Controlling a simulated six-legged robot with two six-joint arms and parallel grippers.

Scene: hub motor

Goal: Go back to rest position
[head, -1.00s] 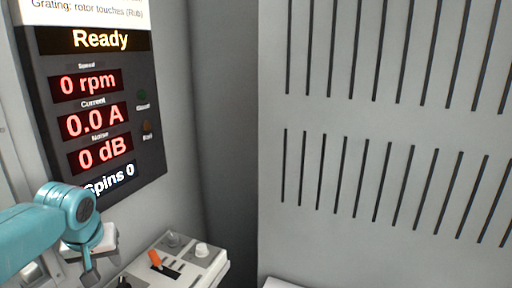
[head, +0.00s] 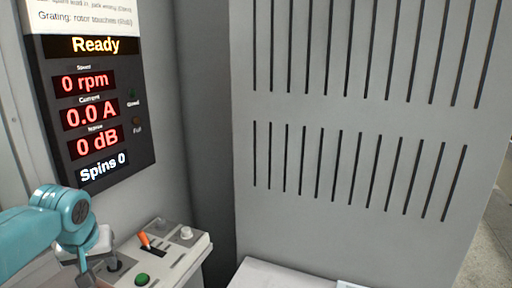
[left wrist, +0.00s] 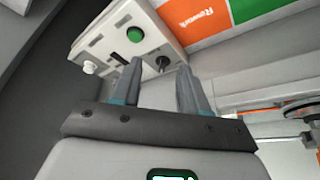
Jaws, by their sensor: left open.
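My left gripper (head: 84,270) is at the lower left of the head view, beside the control box (head: 165,255). In the left wrist view its two fingers (left wrist: 160,85) stand apart with nothing between them. The control box also shows beyond the fingers in the left wrist view (left wrist: 112,28). It carries an orange lever (head: 144,239), a green button (head: 142,280), a white knob (head: 186,232) and a dark knob (head: 113,265). My right gripper is not in view.
A display panel (head: 92,120) on the wall reads Ready, 0 rpm, 0.0 A, 0 dB and Spins 0. A slotted grey panel (head: 350,115) stands to the right. A pale surface (head: 275,275) lies below it. Orange (left wrist: 187,18) and green signs (left wrist: 255,8) show in the left wrist view.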

